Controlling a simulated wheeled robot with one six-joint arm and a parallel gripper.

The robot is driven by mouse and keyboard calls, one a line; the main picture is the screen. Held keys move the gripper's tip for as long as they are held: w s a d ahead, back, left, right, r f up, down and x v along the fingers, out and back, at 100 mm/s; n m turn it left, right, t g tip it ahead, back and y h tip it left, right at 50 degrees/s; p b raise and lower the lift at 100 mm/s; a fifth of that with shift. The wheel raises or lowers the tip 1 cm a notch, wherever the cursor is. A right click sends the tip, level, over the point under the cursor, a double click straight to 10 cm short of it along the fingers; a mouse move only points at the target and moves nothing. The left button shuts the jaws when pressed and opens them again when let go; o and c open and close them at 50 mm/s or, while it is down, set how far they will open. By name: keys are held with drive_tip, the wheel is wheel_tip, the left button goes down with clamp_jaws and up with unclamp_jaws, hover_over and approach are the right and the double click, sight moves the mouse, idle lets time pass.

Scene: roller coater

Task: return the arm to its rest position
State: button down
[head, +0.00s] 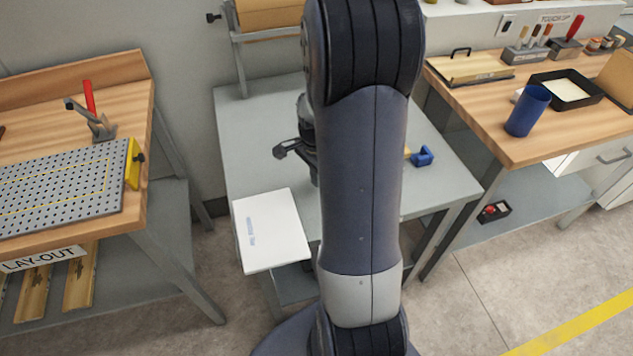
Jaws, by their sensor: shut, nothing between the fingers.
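My arm rises through the middle of the head view and hides much of the grey table (245,120) behind it. My gripper (283,151) shows only in part, to the left of the arm link, over the grey table. Its dark fingers point left, and it is shut and empty. The rest of the wrist is hidden behind the arm.
A white board (270,230) lies at the grey table's front left. A blue clamp-like item (422,157) sits right of my arm. The lay-out bench (140,100) stands left with a perforated plate (60,190). The right bench (500,135) holds a blue cup (528,110) and a black tray (567,90).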

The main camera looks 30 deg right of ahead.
wheel_tip(320, 180, up, 7)
drive_tip(key=shift+r, duration=0.2)
idle(0.4)
